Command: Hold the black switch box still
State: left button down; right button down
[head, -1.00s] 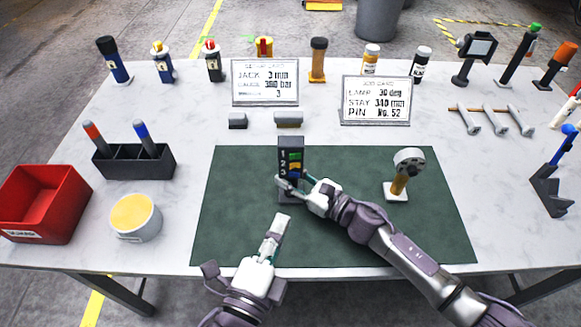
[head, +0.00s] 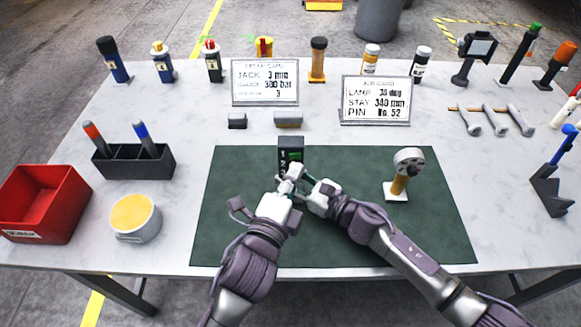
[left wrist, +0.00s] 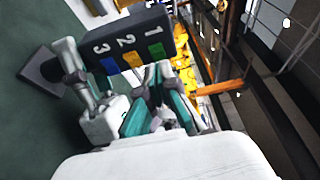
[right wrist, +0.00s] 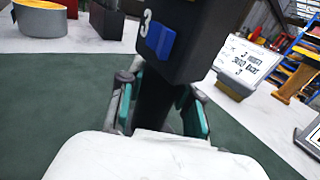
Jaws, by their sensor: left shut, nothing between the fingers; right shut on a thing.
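The black switch box (head: 290,143) stands upright on its stem at the back middle of the green mat. In the left wrist view the box (left wrist: 105,52) shows the numbers 1, 2, 3 beside green, yellow and blue switches. My right gripper (right wrist: 160,105) is shut on the stem just below the box, one finger on each side. My left gripper (left wrist: 158,85) is shut and empty, its fingertips close in front of the switch face near the yellow and green switches. Whether they touch a switch I cannot tell. In the head view my grippers hide the lower switches.
A round-headed lamp with a tan handle (head: 401,178) stands on the right of the green mat (head: 440,235). Two cards (head: 265,82) (head: 376,100) stand behind. A red bin (head: 45,205), black holder (head: 135,165) and yellow-topped tub (head: 136,217) are at left. The mat's left part is clear.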

pick_arm(q)
jog(key=shift+w+a, duration=0.4)
jog(key=shift+w, duration=0.35)
jog(key=shift+w+a+m+h, duration=0.25)
jog(key=shift+m+h, duration=0.15)
jog(key=shift+h, duration=0.2)
jog(key=shift+d, duration=0.1)
jog(key=shift+s, duration=0.6)
jog(key=a+v, duration=0.1)
jog(key=v, duration=1.1)
jog(key=shift+w+a+r, duration=0.3)
jog(key=shift+w+a, duration=0.05)
